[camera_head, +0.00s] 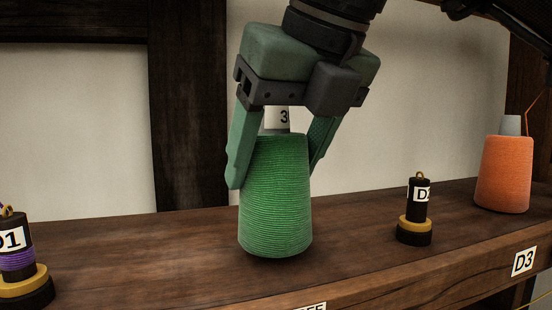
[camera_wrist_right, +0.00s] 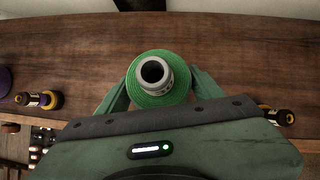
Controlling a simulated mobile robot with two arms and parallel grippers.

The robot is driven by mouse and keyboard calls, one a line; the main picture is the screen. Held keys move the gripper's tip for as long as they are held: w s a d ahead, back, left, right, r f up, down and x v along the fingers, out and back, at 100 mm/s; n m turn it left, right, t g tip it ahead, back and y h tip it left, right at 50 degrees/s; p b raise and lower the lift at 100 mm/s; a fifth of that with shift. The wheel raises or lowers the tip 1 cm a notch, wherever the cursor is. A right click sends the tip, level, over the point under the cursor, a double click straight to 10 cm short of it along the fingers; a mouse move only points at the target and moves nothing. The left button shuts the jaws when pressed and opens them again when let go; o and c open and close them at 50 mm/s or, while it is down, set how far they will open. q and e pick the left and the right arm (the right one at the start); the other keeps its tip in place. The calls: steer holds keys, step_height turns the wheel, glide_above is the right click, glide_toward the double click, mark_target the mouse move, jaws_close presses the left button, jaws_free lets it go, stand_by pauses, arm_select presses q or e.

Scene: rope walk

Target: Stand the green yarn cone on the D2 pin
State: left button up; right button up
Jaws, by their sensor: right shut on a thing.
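The green yarn cone (camera_head: 275,200) is upright, with a grey tube top marked 3 (camera_head: 282,118). My right gripper (camera_head: 276,172) is shut on it, with one finger on each side of its upper part. The cone is over the shelf; I cannot tell if its base touches the wood. In the right wrist view I look down on the cone (camera_wrist_right: 158,92) and its open tube. A black pin with a yellow collar (camera_head: 416,212) stands to the right of the cone, apart from it. Its label starts with D and the rest is hard to read. My left gripper is not in view.
A pin labelled D1 (camera_head: 16,262) with a purple band stands at the left. An orange cone (camera_head: 505,172) stands at the right. The wooden shelf (camera_head: 150,270) has a D3 label (camera_head: 524,261) on its front edge. Bare wood lies between the green cone and both pins.

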steer(key=shift+f+b, duration=0.5)
steer(key=shift+f, duration=0.05)
steer(key=o, duration=1.3)
steer(key=shift+c, duration=0.2)
steer(key=shift+s+r, duration=0.1)
steer(key=shift+r, duration=0.05)
steer(key=shift+p+v, duration=0.65)
steer(key=shift+v, duration=0.7)
steer(key=v, duration=0.8)
steer(key=shift+d, duration=0.1)
